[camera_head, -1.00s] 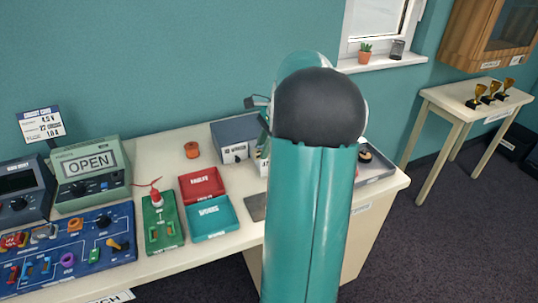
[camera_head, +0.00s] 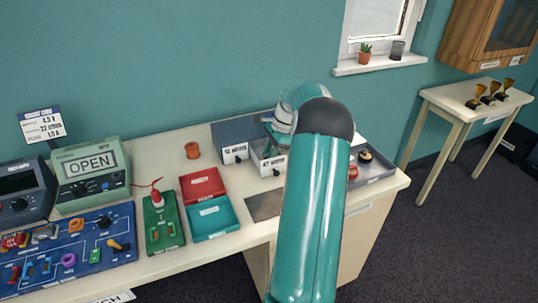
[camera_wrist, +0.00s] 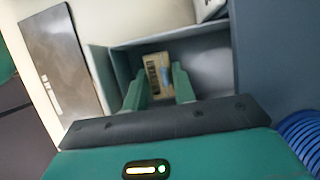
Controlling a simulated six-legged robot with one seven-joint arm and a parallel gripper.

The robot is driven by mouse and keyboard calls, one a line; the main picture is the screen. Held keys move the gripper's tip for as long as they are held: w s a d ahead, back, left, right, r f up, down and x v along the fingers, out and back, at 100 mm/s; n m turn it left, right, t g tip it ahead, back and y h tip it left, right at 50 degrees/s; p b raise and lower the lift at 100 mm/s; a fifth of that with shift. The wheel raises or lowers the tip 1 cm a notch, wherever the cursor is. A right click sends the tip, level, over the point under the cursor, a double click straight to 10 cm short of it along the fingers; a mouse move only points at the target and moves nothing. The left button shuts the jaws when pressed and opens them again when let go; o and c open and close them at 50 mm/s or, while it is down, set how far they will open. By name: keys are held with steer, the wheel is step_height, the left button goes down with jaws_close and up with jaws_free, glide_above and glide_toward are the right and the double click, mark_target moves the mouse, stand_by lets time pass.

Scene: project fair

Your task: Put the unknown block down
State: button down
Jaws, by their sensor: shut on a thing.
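The block (camera_wrist: 157,72) is small and tan, with dark stripes and a blue patch, in the wrist view. My gripper (camera_wrist: 158,85) has its two green fingers shut on it, one on each side. The block shows within the outline of an open grey bin (camera_wrist: 205,55). I cannot tell whether it touches the bin's floor. In the head view my own arm hides the gripper and the block. A pale bin labelled 47 (camera_head: 268,158) shows just left of my arm there.
A dark box labelled 10 (camera_head: 236,143) stands beside the pale bin. A flat metal plate (camera_head: 264,206) lies in front, with red (camera_head: 202,184) and teal (camera_head: 212,217) trays to its left. A grey tray (camera_head: 378,172) is at the right.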

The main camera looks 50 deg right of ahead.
steer(key=shift+f, duration=0.2)
steer(key=c, duration=1.4)
jaws_free()
steer(key=shift+c, duration=0.2)
